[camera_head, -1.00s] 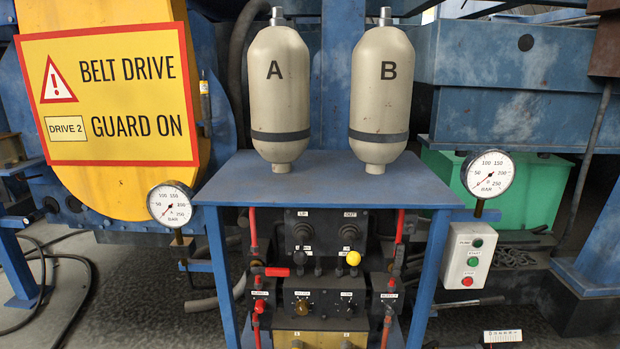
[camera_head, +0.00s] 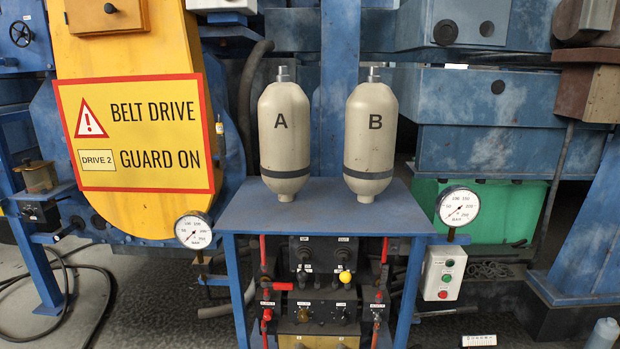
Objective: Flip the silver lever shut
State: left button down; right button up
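I cannot make out a clearly silver lever in the head view. A black valve panel (camera_head: 323,256) sits under the blue table, with small knobs and levers in rows. One lever has a yellow ball (camera_head: 345,278) on top. A red handle (camera_head: 282,286) sticks out sideways on the panel's left side. Neither of my grippers is in view.
Cream cylinders A (camera_head: 285,150) and B (camera_head: 370,150) stand on the blue table (camera_head: 320,214). Gauges flank it at left (camera_head: 194,231) and right (camera_head: 458,207). A button box (camera_head: 443,273) hangs at the right. Black hoses (camera_head: 100,275) lie on the left floor.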

aim_at(385, 271)
jog(key=i+l, duration=0.15)
jog(key=i, duration=0.25)
jog(key=i+l, duration=0.2)
jog(key=i, duration=0.15)
jog(key=i+l, duration=0.15)
jog(key=i, duration=0.25)
